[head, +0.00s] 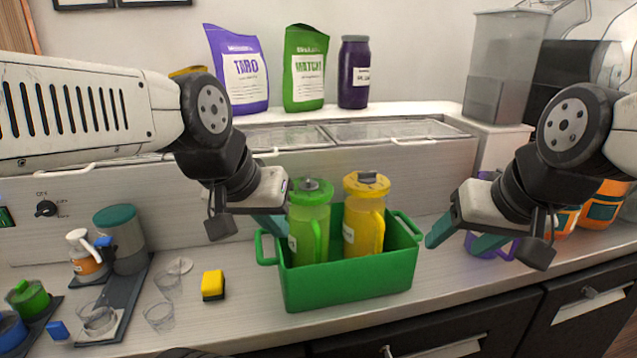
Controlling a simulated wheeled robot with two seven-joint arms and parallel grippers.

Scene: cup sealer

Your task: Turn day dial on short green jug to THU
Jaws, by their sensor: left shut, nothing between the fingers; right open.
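A green jug (309,225) with a green lid stands upright in the green crate (350,285), left of a yellow jug (364,220). A grey dial (311,184) sits on top of its lid; its lettering is too small to read. My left gripper (276,228) is shut and empty, with its teal fingers low beside the left side of the green jug; whether they touch it I cannot tell. My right gripper (456,244) is open and empty, to the right of the crate.
A purple jug (484,245) stands partly hidden behind my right gripper, with orange containers (603,207) further right. A yellow sponge (213,285) and clear cups (160,317) lie left of the crate. A small green pot (28,298) is at far left. Counter right of the crate is clear in front.

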